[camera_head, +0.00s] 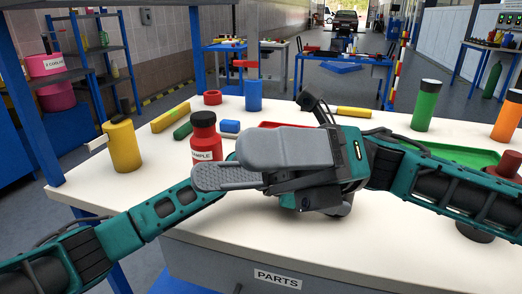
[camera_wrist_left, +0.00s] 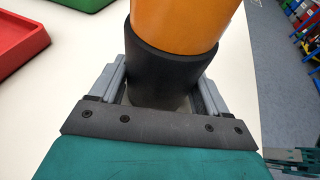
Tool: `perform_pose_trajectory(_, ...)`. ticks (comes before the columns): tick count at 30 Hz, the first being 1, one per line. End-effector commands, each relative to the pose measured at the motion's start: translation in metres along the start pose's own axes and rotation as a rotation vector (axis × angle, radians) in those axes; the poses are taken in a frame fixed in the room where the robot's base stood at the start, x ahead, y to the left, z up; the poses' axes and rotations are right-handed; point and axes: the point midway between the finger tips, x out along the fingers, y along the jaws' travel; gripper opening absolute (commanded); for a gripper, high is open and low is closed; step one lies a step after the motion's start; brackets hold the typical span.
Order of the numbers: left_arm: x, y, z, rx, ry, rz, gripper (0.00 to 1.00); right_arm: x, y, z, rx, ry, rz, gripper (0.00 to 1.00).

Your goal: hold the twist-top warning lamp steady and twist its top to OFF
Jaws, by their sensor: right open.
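The warning lamp (camera_wrist_left: 180,25) shows in the left wrist view as an orange cylinder on a wider black base (camera_wrist_left: 170,68). Its upper end is cut off by the frame. My left gripper (camera_wrist_left: 165,92) has its fingers on both sides of the black base and appears closed on it. In the head view the lamp and left gripper are hidden behind my right gripper. My right gripper (camera_head: 235,165) is open, its broad grey fingers pointing left above the table. I see nothing between its fingers, and its relation to the lamp's top is hidden.
A red bottle (camera_head: 205,140) stands close to the right fingertips, with a yellow canister (camera_head: 123,146) farther left. A red tray (camera_head: 275,124) and green tray (camera_head: 455,152) lie behind. Green (camera_head: 426,106) and orange (camera_head: 507,120) cans stand at right. The front tabletop (camera_head: 270,240) is clear.

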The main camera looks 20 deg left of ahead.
Motion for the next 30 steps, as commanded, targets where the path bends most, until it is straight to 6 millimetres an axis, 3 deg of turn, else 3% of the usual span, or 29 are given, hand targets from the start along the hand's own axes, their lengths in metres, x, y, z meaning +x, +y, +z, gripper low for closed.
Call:
perform_pose_trajectory(7,0.0,0.0,0.0,0.0,0.0,0.0,1.0,0.0,0.0,0.0,-0.001,0.002,0.0,0.9)
perform_pose_trajectory(17,-0.006,0.001,0.0,0.0,0.0,0.001,1.0,0.0,0.0,0.0,-0.001,0.002,0.0,0.9)
perform_pose_trajectory(30,-0.091,0.0,-0.001,0.001,0.003,0.003,1.0,0.0,0.0,0.0,-0.001,0.002,-0.001,0.9)
